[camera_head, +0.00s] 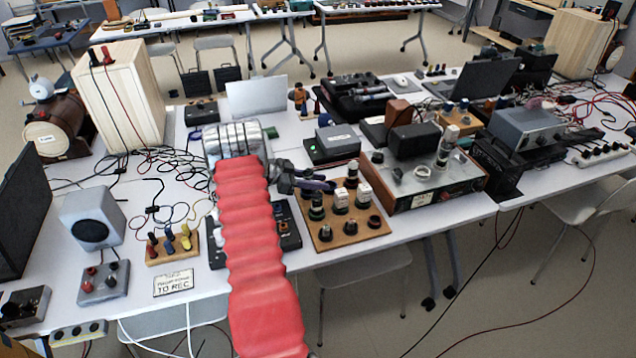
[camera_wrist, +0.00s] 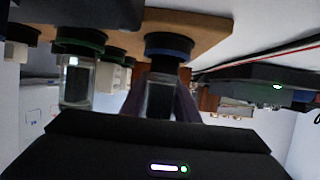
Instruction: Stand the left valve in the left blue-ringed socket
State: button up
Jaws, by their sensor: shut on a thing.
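My gripper (camera_head: 322,186) is over the back left part of the wooden socket board (camera_head: 377,231). In the wrist view, which shows the board upside down, its jaws are shut on a clear glass valve (camera_wrist: 160,98). The valve's end meets the blue-ringed socket (camera_wrist: 169,46) and it looks about upright; I cannot tell whether it is fully seated. In the head view my gripper mostly hides this valve. Another glass valve (camera_wrist: 76,82) stands at a green-ringed socket (camera_wrist: 80,38) beside it.
Two pale blocks (camera_head: 340,200) and several dark sockets are on the board close by. A metal amplifier chassis (camera_head: 424,186) stands right of the board. A black box with a light (camera_head: 332,144) is behind it. Loose cables lie on the table at left.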

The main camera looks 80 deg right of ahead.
jog(key=shift+f, duration=0.25)
jog(key=o, duration=1.1)
jog(key=shift+r, duration=0.15)
jog(key=shift+w+r, duration=0.1)
jog(key=v, duration=1.1)
jog(key=shift+w+a, duration=0.25)
jog(key=shift+w, duration=0.1)
